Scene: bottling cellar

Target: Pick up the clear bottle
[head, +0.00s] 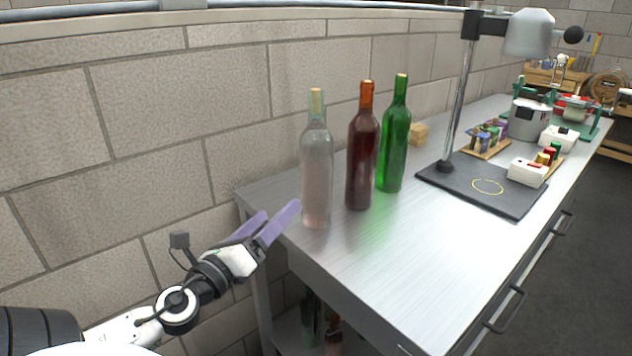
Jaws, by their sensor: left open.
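The clear bottle (317,172) stands upright near the left end of the metal workbench (400,264), with a pale cork in its neck. A dark red bottle (361,150) and a green bottle (393,140) stand upright to its right, close by. My left gripper (281,215) is open and empty. Its purple fingers point up and right, toward the lower part of the clear bottle from the left, and look apart from it. My right gripper is not in view.
A black mat (480,203) carrying a lamp stand (459,100) lies farther right on the bench. A small wooden block (419,132) sits behind the green bottle. A block wall (140,140) runs along the back. The bench front is clear.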

